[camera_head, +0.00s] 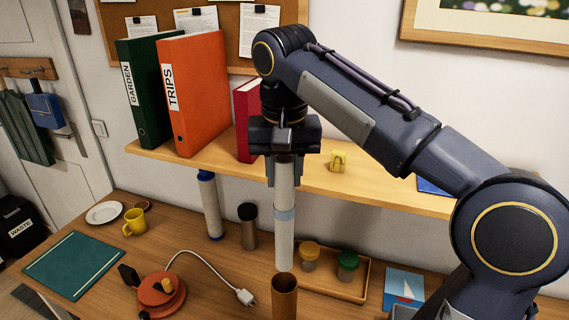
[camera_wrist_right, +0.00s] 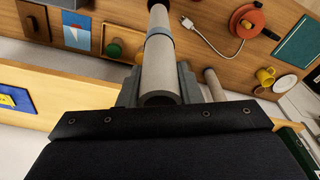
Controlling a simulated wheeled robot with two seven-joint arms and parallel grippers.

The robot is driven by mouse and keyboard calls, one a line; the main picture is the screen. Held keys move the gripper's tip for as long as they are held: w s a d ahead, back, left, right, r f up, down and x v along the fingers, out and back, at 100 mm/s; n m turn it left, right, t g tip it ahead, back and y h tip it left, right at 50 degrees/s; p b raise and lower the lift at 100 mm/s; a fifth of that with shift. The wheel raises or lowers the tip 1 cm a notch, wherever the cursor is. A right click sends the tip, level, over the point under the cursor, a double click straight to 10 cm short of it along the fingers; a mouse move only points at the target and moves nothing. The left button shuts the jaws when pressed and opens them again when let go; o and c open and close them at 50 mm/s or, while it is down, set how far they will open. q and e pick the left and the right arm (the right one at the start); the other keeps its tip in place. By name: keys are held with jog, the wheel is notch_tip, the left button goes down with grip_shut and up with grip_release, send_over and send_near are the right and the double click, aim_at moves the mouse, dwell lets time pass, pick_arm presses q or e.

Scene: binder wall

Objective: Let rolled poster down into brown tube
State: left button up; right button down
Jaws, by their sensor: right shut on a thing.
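The rolled poster (camera_head: 284,235) is a pale grey roll with a light blue band, hanging upright. My right gripper (camera_head: 284,175) is shut on its upper part. The poster also shows in the right wrist view (camera_wrist_right: 159,60), running away from between the right gripper's fingers (camera_wrist_right: 160,92). The brown tube (camera_head: 285,298) stands on the desk below the poster, its lower part cut off by the picture's edge. In the head view the poster's lower end appears just above the tube's mouth; I cannot tell the exact gap. My left gripper is not in view.
A shelf (camera_head: 395,194) with binders (camera_head: 193,95) lies behind the right gripper. A wooden tray (camera_head: 350,290) with lidded jars is right of the tube. A red cable reel (camera_head: 160,295), a brown bottle (camera_head: 248,228) and a blue-capped roll (camera_head: 210,206) stand left.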

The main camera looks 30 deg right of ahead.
aim_at(284, 211)
jog(key=shift+s+f+b, duration=0.1)
jog(key=shift+f+b, duration=1.5)
jog(key=shift+f, duration=0.7)
jog(key=shift+r+p, duration=0.1)
jog(key=shift+p, duration=0.45)
jog(key=shift+f+b, duration=1)
jog(key=shift+f, duration=1.05)
dwell(0.8)
jog(key=c, duration=0.9)
grip_release()
jog(key=shift+c, duration=0.2)
notch_tip(284, 211, up, 8)
jog(key=shift+s+a+f+p, duration=0.15)
jog(key=shift+s+a+p, duration=0.1)
jog(key=shift+s+p, duration=0.15)
